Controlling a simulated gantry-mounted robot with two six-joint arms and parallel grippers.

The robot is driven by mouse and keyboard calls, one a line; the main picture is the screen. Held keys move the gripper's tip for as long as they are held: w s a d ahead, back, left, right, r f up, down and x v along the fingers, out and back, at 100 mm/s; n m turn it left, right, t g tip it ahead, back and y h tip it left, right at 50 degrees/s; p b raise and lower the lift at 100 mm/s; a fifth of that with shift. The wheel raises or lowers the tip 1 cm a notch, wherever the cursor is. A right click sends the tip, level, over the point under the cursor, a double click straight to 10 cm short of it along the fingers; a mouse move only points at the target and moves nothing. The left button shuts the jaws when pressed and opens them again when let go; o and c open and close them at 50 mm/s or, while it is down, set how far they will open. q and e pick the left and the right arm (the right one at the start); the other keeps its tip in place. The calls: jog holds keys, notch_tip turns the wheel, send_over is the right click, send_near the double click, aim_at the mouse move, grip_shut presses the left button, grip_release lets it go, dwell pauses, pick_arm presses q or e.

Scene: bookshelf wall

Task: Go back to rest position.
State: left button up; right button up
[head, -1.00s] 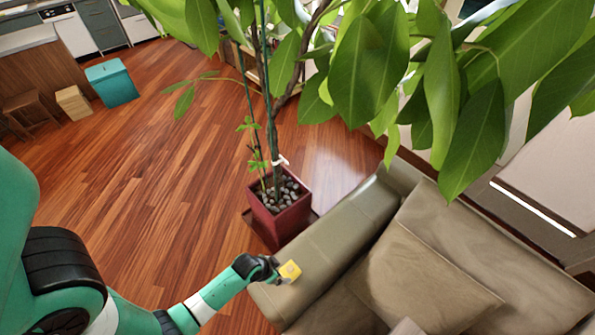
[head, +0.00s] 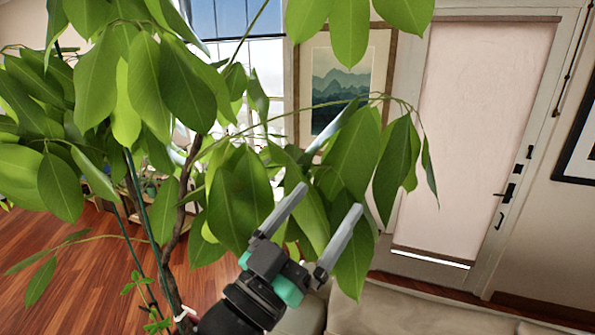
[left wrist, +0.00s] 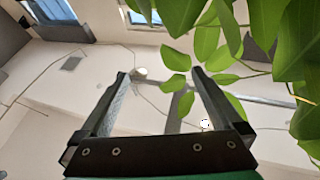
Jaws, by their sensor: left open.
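My left gripper (head: 322,230) is raised in front of the plant in the head view, with its two grey fingers spread apart and nothing between them. In the left wrist view the same gripper (left wrist: 160,80) points up toward the ceiling, open and empty. My right gripper is in neither view.
A tall leafy plant (head: 187,75) fills the left and middle of the head view, its leaves close behind my left gripper. Its leaves (left wrist: 300,60) also show at the right of the left wrist view. A beige sofa (head: 400,309) lies at the bottom right. Behind it are a door (head: 450,130) and a framed picture (head: 343,85).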

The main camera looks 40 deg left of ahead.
pick_arm(q)
jog(key=s+d+r+m+t+h, duration=0.1)
jog(key=s+d+r+t, duration=0.3)
jog(key=s+r, duration=0.5)
notch_tip(320, 180, up, 4)
jog(key=shift+s+d+r+h, duration=0.1)
jog(key=shift+s+d+h, duration=0.2)
jog(key=shift+h, duration=0.6)
